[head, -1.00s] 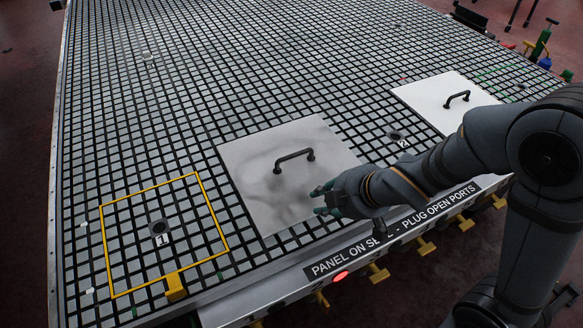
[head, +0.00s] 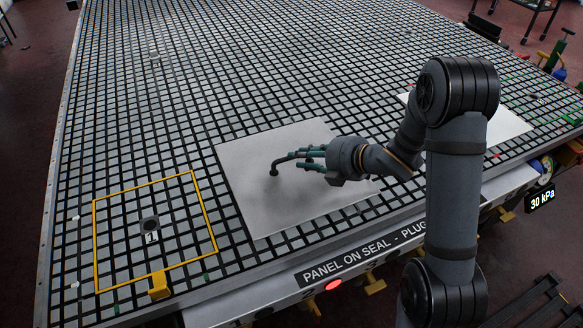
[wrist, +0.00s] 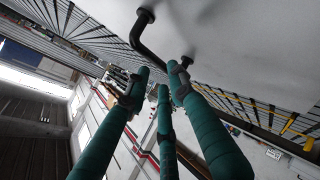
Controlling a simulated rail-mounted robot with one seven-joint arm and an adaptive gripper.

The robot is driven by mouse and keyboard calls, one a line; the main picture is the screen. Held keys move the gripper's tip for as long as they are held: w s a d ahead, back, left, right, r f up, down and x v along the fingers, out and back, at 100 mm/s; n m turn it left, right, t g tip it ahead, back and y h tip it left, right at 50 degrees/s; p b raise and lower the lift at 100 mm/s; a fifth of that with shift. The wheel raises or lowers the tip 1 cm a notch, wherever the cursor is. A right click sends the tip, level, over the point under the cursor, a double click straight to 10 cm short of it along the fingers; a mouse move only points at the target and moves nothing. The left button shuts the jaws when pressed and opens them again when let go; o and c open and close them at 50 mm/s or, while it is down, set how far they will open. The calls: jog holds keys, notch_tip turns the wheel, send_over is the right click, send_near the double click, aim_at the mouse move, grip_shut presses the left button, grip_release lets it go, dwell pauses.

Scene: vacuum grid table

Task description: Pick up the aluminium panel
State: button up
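The aluminium panel (head: 262,207) is a grey square plate lying flat on the grid table, with a black bar handle (head: 274,170) on top. My gripper (head: 300,160) has green fingers and is at the right part of the handle, above the panel. In the wrist view the fingers (wrist: 158,78) are spread apart, with the handle (wrist: 138,36) running in toward the gap between their tips. I see no clear grip on the bar. The fingers and wrist hide the handle's right end in the head view.
A white panel (head: 508,125) lies at the right, partly behind my arm. A yellow square outline (head: 208,214) surrounds port 1 (head: 150,225) at left, with a yellow block (head: 159,286) at its front edge. A gauge reading 30 kPa (head: 541,198) is at right.

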aim_at(292, 162)
jog(key=x, duration=0.5)
jog(key=shift+w+a+f, duration=0.2)
jog(key=shift+w, duration=0.1)
jog(key=shift+c, duration=1)
grip_shut()
jog(key=shift+r, duration=0.15)
